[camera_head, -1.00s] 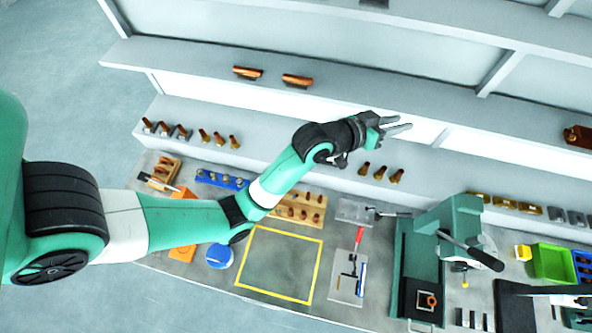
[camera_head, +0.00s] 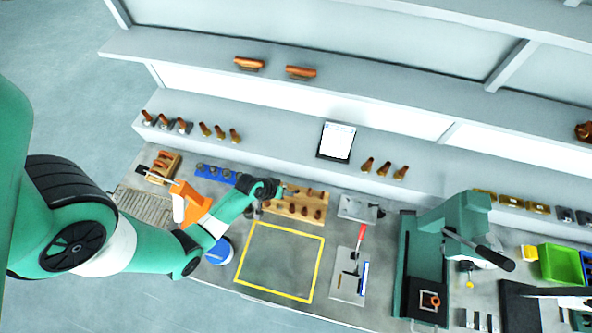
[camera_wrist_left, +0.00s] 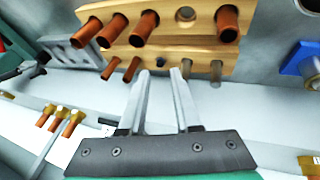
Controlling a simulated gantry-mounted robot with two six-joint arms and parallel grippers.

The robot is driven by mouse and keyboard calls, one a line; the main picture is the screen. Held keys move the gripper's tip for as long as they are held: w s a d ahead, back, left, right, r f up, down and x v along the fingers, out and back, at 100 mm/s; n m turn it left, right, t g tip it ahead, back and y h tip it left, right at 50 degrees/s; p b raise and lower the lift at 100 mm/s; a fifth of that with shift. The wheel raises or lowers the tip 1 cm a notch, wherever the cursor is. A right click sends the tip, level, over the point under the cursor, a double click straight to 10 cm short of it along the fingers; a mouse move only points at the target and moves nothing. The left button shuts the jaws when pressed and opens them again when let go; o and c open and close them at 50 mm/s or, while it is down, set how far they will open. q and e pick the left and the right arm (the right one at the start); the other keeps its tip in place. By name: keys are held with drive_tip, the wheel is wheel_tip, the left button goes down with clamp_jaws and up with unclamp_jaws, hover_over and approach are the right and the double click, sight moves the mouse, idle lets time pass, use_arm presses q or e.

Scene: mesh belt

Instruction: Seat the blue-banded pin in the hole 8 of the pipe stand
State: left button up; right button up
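The wooden pipe stand (camera_head: 298,207) stands on the bench behind the yellow square. It holds several copper-brown pins, also seen in the left wrist view, where the stand (camera_wrist_left: 180,55) shows at least one empty round hole (camera_wrist_left: 186,13). Two duller grey-brown pegs (camera_wrist_left: 215,69) show near its lower right there. My left gripper (camera_head: 288,189) is over the stand's left end. I cannot make out a blue band on any pin, or hole numbers. My right gripper is not in view.
A blue block with grey pieces (camera_head: 215,174) is left of the stand, with an orange object (camera_head: 190,203) nearby. The yellow-outlined area (camera_head: 280,262) is clear. A grey mat with tools (camera_head: 350,275) and a green machine (camera_head: 465,225) stand to the right.

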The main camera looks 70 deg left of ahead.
sight(296, 192)
use_arm(q)
drive_tip(key=shift+b+x, duration=0.4)
drive_tip(key=shift+x, duration=0.55)
drive_tip(key=b+x, duration=0.2)
drive_tip(key=x, duration=0.2)
drive_tip(key=shift+w+a, duration=0.2)
drive_tip(key=shift+w, duration=0.05)
clamp_jaws()
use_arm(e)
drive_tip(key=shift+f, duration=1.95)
